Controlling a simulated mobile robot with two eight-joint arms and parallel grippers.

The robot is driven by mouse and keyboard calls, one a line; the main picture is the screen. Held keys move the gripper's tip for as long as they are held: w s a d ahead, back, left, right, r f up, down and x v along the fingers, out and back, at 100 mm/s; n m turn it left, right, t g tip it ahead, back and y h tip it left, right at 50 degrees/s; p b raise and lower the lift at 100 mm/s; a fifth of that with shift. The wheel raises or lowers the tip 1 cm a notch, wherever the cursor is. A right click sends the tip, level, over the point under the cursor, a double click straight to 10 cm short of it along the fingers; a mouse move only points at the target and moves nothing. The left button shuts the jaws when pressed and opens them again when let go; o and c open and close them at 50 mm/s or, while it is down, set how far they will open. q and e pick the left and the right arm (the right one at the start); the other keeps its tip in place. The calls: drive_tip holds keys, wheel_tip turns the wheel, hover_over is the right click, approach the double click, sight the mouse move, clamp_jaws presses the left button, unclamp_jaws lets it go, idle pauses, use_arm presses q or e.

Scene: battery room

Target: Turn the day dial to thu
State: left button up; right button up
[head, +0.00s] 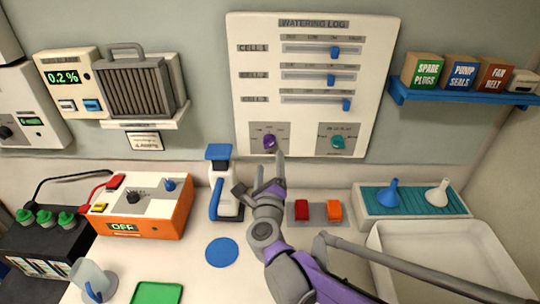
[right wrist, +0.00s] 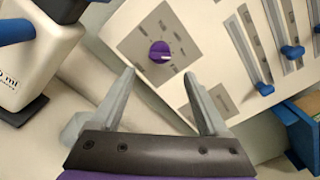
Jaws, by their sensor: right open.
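The purple day dial (head: 269,143) is on a grey plate at the lower left of the white Watering Log board (head: 262,60). The dial also shows in the right wrist view (right wrist: 158,50), with a pale pointer mark on its right side; the labels around it are too small to read. My right gripper (head: 269,164) is open and empty, just below the dial in the head view. In the right wrist view its two fingertips (right wrist: 158,76) are apart, with the dial beyond the gap between them, not touched. My left gripper is not in view.
A teal dial (head: 339,142) sits to the right on the same board, below three blue sliders. Red and orange buttons (head: 318,210) and a white tray (head: 440,240) are to the right.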

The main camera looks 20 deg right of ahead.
drive_tip(key=shift+v, duration=1.35)
drive_tip(key=s+a+f+n+y, duration=0.1)
drive_tip(key=s+a+n+y, duration=0.1)
drive_tip(key=a+n+y, duration=0.5)
drive_tip(key=s+a+f+n+y, duration=0.2)
drive_tip(key=a+n+y, duration=0.1)
drive_tip(key=n, duration=0.8)
drive_tip(key=s+d+f+n+g, duration=0.1)
drive_tip(key=s+f+n+g, duration=0.2)
drive_tip(key=s+f+n, duration=0.1)
drive_tip(key=s+d+f+n+g+h, duration=0.1)
drive_tip(key=s+d+f+n+g, duration=0.1)
drive_tip(key=s+f+n+g, duration=0.2)
drive_tip(key=s+d+f+n+g+h, duration=0.1)
drive_tip(key=s+f+n+g, duration=0.2)
drive_tip(key=s+f+n, duration=0.3)
drive_tip(key=shift+s+d+f+g, duration=0.1)
drive_tip(key=shift+s+f, duration=0.1)
drive_tip(key=shift+s, duration=0.45)
drive_tip(key=shift+s+d+f+g, duration=0.1)
drive_tip(key=shift+s+f, duration=0.05)
drive_tip(key=shift+s, duration=0.45)
drive_tip(key=shift+s+d+f+g, duration=0.1)
drive_tip(key=shift+s+d+f, duration=0.1)
drive_tip(key=shift+s, duration=0.45)
